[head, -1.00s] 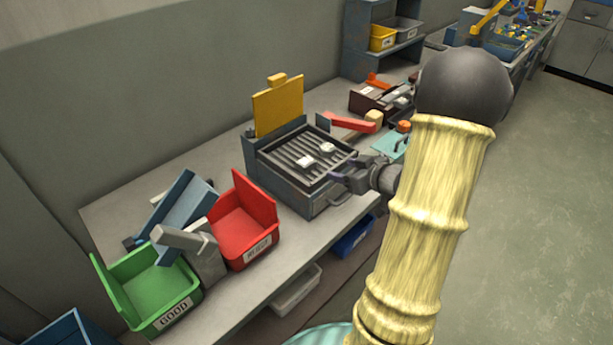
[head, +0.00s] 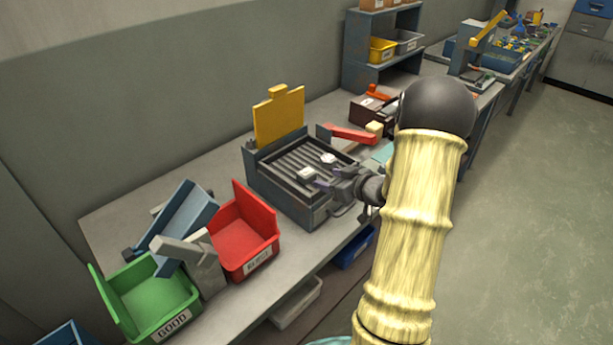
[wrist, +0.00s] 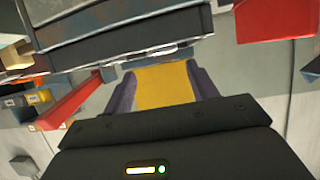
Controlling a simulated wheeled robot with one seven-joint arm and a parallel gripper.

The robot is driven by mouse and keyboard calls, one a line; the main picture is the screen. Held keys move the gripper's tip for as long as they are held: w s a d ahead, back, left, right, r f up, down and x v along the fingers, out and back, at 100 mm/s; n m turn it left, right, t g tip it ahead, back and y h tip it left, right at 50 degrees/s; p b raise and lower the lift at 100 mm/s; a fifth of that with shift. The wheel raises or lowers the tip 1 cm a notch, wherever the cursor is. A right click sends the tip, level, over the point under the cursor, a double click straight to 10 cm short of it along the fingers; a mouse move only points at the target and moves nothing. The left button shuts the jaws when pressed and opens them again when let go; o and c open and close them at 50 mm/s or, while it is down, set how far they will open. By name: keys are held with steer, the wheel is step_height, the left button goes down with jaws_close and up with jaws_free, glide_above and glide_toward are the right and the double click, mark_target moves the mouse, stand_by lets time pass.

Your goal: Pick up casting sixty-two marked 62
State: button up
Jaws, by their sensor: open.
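Two small white castings sit on the slatted grill of the heater box (head: 270,185), below its raised yellow lid (head: 279,117). One casting (head: 306,174) is nearer the front left, and the other (head: 328,158) is farther right. Their numbers are too small to read, so I cannot tell which is 62. My gripper (head: 322,179) is open at the box's front right edge, close to the near casting; contact is not clear. In the wrist view my gripper's purple fingers (wrist: 163,88) are spread with a yellow surface showing between them. No casting is clearly visible there.
A red bin (head: 240,238), a green bin marked GOOD (head: 155,300) and a grey block stand left of the box. A red-handled tool (head: 350,134) lies behind it on the right. Shelves with bins (head: 383,50) stand farther back. The bench front is narrow.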

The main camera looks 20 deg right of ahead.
mark_target(308, 173)
steer(key=x, duration=0.4)
steer(key=shift+w+a, duration=0.3)
steer(key=shift+w, duration=0.05)
steer(key=shift+w+a+f, duration=0.15)
steer(key=shift+w+a, duration=0.05)
steer(key=shift+w, duration=0.25)
steer(key=p+x, duration=0.1)
steer(key=x, duration=0.2)
steer(key=shift+w+f, duration=0.15)
steer(key=shift+w, duration=0.2)
steer(key=shift+w+a+f, duration=0.15)
steer(key=shift+w+a, duration=0.1)
steer(key=shift+w, duration=0.1)
steer(key=shift+d, duration=0.1)
steer(key=shift+s+d, duration=0.15)
steer(key=shift+s, duration=0.05)
steer(key=c, duration=0.8)
